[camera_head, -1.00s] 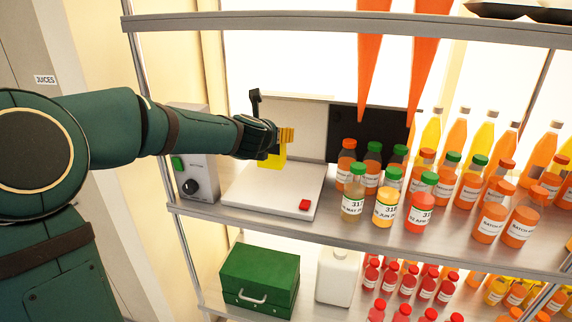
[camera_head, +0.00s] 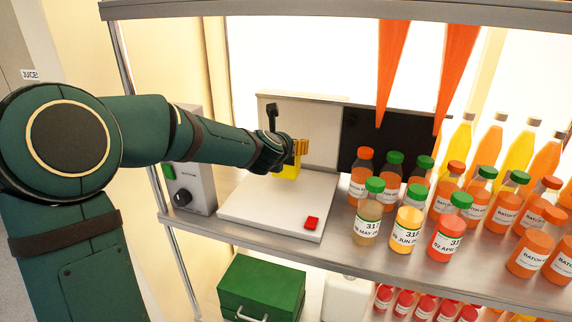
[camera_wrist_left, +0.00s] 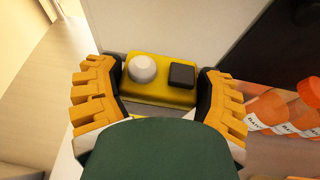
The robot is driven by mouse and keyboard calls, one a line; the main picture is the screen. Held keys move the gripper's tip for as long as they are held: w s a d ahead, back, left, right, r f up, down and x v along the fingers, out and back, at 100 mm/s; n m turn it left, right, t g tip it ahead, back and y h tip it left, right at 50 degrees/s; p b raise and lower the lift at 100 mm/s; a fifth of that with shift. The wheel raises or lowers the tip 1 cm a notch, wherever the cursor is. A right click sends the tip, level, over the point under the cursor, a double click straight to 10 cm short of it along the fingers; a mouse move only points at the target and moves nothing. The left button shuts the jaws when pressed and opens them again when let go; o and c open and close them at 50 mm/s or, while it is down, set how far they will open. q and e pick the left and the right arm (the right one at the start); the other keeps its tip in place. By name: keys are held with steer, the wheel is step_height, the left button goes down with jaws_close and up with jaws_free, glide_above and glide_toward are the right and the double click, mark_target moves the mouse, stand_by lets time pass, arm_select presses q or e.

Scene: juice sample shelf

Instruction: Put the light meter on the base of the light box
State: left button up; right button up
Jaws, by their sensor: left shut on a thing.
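The light meter (camera_wrist_left: 158,92) is a yellow block with a white dome and a black square on its top face. My left gripper (camera_wrist_left: 160,100) is shut on it, one finger on each side, in the left wrist view. In the head view my left gripper (camera_head: 291,160) holds the yellow meter (camera_head: 287,172) over the back part of the light box's white base (camera_head: 268,205). I cannot tell whether the meter touches the base. A red piece (camera_head: 311,223) lies at the base's front right corner. The light box's upright back panel (camera_head: 300,128) stands behind. My right gripper is not in view.
A grey control box (camera_head: 192,180) with a knob stands left of the base. Several juice bottles (camera_head: 370,212) stand close on the right. Two orange pointed pieces (camera_head: 392,70) hang above. A green case (camera_head: 262,287) sits on the lower shelf.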

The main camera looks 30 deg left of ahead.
mark_target(292, 166)
arm_select(q)
step_height(292, 166, down, 3)
steer(key=shift+b, duration=0.4)
steer(key=shift+w+f, duration=0.1)
steer(key=shift+f, duration=0.35)
steer(key=o, duration=1.2)
steer(key=shift+f, duration=0.1)
